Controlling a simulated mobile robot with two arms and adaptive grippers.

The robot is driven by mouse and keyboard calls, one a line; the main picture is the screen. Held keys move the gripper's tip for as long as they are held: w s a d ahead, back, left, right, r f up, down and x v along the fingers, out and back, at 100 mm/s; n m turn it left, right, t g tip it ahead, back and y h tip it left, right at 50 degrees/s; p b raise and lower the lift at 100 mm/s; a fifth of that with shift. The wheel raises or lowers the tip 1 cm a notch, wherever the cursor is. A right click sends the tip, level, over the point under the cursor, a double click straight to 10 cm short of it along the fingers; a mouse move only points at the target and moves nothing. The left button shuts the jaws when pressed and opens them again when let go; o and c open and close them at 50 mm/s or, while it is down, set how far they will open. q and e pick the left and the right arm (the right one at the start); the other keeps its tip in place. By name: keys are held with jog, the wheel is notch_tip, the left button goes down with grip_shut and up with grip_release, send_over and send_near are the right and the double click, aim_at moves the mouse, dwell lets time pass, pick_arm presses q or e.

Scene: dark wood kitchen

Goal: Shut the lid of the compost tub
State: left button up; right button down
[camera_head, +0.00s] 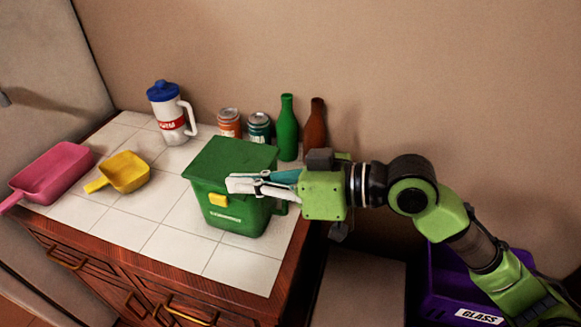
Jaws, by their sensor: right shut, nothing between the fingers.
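The green compost tub (228,220) stands on the white tiled top near its front right edge, with a yellow latch (218,200) on its front. Its green lid (232,158) lies down over the opening. I cannot tell whether it is fully flush, since my gripper hides part of the front right rim. My right gripper (231,184) reaches in from the right, shut and empty, with its fingertips at the front edge of the lid. Whether they touch it is unclear. My left gripper is not in view.
Behind the tub stand two cans (259,127), a green bottle (287,128) and a brown bottle (315,130). A white jug (172,115) stands back left. A yellow scoop (126,172) and pink scoop (52,173) lie left. A purple bin (450,290) is lower right.

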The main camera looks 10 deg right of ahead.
notch_tip(320, 180, up, 2)
jog(key=shift+r+p, duration=0.25)
jog(key=shift+p, duration=0.4)
pick_arm(q)
jog(key=b, duration=0.3)
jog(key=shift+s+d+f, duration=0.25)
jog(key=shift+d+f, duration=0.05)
pick_arm(e)
jog(key=v, duration=1)
jog(key=shift+s, duration=0.4)
